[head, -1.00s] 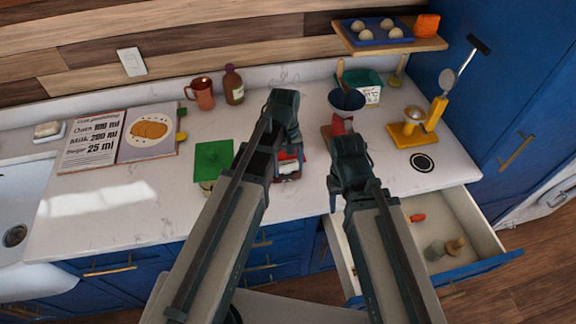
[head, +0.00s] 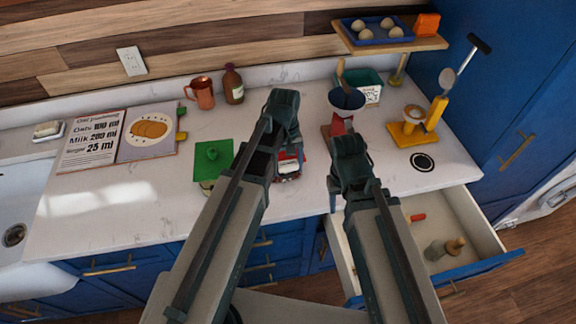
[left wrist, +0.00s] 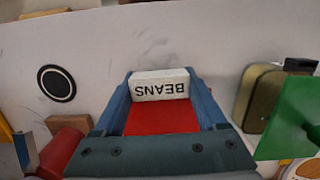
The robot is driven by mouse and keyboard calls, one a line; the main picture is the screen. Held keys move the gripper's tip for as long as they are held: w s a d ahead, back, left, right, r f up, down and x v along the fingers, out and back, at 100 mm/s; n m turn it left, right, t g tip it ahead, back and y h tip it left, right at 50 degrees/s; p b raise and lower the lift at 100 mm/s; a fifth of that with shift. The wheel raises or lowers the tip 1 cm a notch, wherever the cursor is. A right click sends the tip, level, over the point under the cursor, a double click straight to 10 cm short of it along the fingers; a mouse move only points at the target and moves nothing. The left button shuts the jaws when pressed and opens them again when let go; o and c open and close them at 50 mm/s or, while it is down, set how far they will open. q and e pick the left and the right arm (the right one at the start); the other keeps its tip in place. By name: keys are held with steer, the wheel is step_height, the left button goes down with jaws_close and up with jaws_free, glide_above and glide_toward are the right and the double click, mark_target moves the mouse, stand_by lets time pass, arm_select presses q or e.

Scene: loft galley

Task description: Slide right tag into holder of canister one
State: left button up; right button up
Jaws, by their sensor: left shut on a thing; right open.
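My left gripper (head: 289,158) is shut, with a white block lettered BEANS (left wrist: 159,85) between its blue fingers in the left wrist view. The letters appear upside down there. A red surface (left wrist: 161,119) lies between the fingers, next to the block; I cannot tell whether it belongs to it. A green square lid with a knob (head: 212,154) sits left of this gripper, above a partly hidden tan body (head: 207,187). My right gripper (head: 334,197) is open near the counter's front edge. I cannot make out a tag holder or a second tag.
An open drawer (head: 486,225) with small items is at the front right. A mug (head: 201,91), a bottle (head: 233,84) and a recipe book (head: 120,140) are left.

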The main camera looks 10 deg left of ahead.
stand_by(0.3)
arm_select(q)
steer(key=o, duration=1.3)
steer(key=shift+f, duration=0.1)
steer(key=shift+c, duration=0.2)
step_height(320, 180, up, 7)
steer(key=p, duration=0.7)
